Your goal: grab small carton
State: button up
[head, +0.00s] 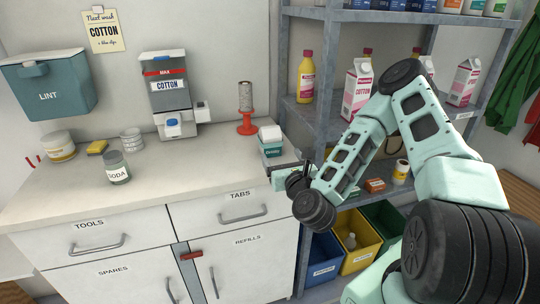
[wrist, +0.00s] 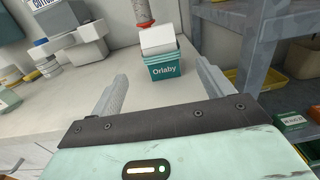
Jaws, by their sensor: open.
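A small teal carton with a white upper part (head: 270,148) stands at the right end of the white counter. In the wrist view the carton (wrist: 163,66) reads "Orlaby" and lies ahead, between the lines of my two fingers. My gripper (wrist: 160,74) is open and empty, with a finger on each side and the carton just beyond the fingertips. In the head view my gripper (head: 278,168) is at the counter's right edge, close to the carton, and partly hidden by my arm.
A red-based cylinder (head: 246,110) stands just behind the carton. A cotton dispenser (head: 168,92) and a soda jar (head: 116,168) are further left. A grey metal shelf (head: 330,16) with bottles and larger pink-and-white cartons (head: 357,92) rises close on the right.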

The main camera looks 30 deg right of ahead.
aim_at(273, 141)
jog(key=b+x, duration=0.2)
jog(key=x, duration=0.4)
jog(key=shift+w+d+r, duration=0.1)
jog(key=shift+w+d, duration=0.05)
jog(key=shift+w, duration=0.25)
jog(key=shift+p+x, duration=0.6)
jog(key=shift+x, duration=2.5)
jog(key=c, duration=1.1)
